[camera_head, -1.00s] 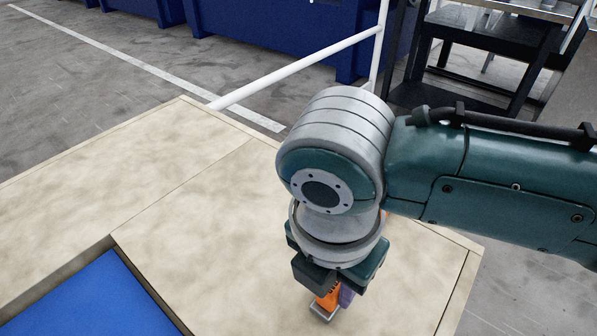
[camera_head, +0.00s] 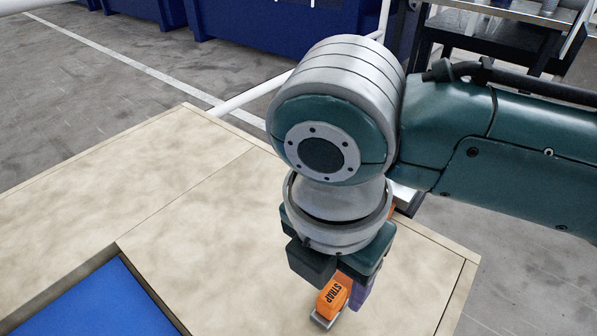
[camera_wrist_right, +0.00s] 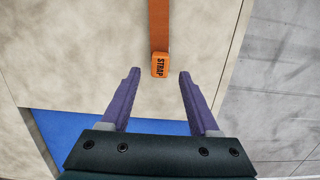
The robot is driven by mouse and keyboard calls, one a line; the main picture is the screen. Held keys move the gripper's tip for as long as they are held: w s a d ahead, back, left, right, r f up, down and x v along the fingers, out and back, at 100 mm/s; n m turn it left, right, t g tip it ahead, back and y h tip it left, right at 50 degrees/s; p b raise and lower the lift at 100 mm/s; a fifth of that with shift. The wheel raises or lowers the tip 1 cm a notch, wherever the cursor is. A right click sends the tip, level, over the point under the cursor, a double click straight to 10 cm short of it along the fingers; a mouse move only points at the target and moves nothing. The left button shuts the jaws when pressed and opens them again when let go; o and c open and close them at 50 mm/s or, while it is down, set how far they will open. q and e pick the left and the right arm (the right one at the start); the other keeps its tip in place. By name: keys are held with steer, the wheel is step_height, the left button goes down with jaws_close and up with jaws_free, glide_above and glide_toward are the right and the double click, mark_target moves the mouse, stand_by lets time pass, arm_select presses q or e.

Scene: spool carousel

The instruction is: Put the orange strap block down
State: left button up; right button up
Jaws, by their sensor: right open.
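The orange strap block (camera_head: 336,294) bears the label STRAP and is on the pale tabletop, below my right gripper (camera_head: 348,284). A grey metallic piece (camera_head: 324,320) shows at its lower end. In the right wrist view the block (camera_wrist_right: 159,66) lies just past the fingertips, on the line between them, with an orange strap (camera_wrist_right: 159,25) running away from it. My right gripper (camera_wrist_right: 159,80) is open with its two purple fingers apart, and nothing is between them. In the head view one finger and part of the block are hidden by the gripper body. My left gripper is not in view.
The pale tabletop (camera_head: 190,185) has clear room to the left of my right arm. A blue recessed area (camera_head: 95,305) is at the lower left. A white rail (camera_head: 245,96) and blue containers (camera_head: 270,30) stand behind, and a dark rack (camera_head: 490,40) at upper right.

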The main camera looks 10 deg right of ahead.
mark_target(325, 304)
step_height(325, 304, up, 7)
steer(key=p, duration=0.1)
steer(key=s+a+m+t+y, duration=0.1)
steer(key=s+a+m+y, duration=0.4)
steer(key=m, duration=0.6)
steer(key=s+d+f+m+t+h, duration=0.1)
steer(key=s+d+m+h, duration=0.2)
steer(key=s+d+m, duration=0.4)
steer(key=d+m, duration=0.5)
steer(key=d, duration=0.2)
steer(key=shift+d+m+t+h, duration=0.3)
steer(key=shift+d+m+t, duration=0.1)
